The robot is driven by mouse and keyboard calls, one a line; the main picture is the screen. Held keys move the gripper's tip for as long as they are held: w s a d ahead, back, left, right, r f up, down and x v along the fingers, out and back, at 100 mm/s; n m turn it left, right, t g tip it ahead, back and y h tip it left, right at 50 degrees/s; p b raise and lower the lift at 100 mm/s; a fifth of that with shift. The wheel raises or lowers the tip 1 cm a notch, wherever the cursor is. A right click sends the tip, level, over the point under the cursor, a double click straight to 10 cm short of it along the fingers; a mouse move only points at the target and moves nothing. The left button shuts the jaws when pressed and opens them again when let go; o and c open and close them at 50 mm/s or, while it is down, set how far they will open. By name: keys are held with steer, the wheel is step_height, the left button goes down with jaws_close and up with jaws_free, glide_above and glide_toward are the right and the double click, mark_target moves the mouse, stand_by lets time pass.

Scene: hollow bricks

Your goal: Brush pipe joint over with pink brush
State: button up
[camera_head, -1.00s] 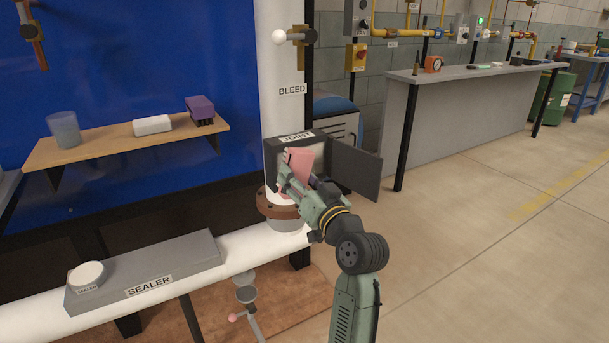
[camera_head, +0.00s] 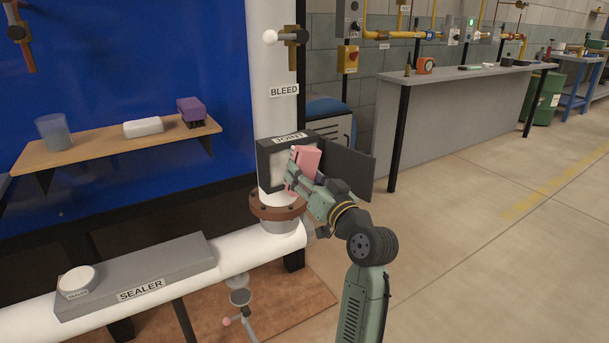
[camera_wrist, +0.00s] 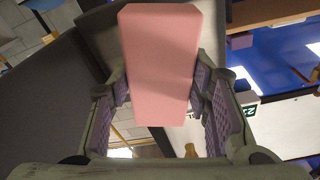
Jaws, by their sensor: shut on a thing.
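My gripper (camera_head: 300,182) is shut on the pink brush (camera_head: 306,160), whose pink block also fills the middle of the wrist view (camera_wrist: 160,65). Only the block shows clearly; its bristles are hidden. The brush is at the open front of the dark box labelled JOINT (camera_head: 268,160), on the white vertical pipe. Its door (camera_head: 348,170) stands open to the right. I cannot tell whether the brush touches anything inside. A brown flange (camera_head: 275,208) rings the pipe just below the box.
A purple brush-like block (camera_head: 191,109), a white block (camera_head: 143,128) and a cup (camera_head: 54,132) stand on the wooden shelf. A grey SEALER tray (camera_head: 150,272) with a round white tin (camera_head: 77,281) lies along the horizontal pipe. Open floor (camera_head: 460,250) lies to the right.

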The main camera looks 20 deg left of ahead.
steer(key=r+v, duration=0.1)
steer(key=v, duration=0.7)
steer(key=shift+d, duration=0.35)
steer(key=shift+a, duration=0.1)
stand_by(0.5)
steer(key=shift+f+x, duration=0.2)
steer(key=shift+x, duration=1.45)
steer(key=shift+f+x, duration=0.2)
steer(key=shift+x, duration=1.45)
steer(key=shift+x, duration=1.05)
steer(key=shift+a+f, duration=0.1)
steer(key=shift+f, duration=0.05)
steer(key=shift+s+a+p, duration=0.4)
steer(key=shift+s+a, duration=0.8)
steer(key=shift+s, duration=0.25)
steer(key=w+d+b, duration=0.1)
steer(key=w+d, duration=0.3)
steer(key=w, duration=0.1)
steer(key=shift+w+d+b, duration=0.15)
steer(key=shift+w+b, duration=0.1)
steer(key=shift+b, duration=0.05)
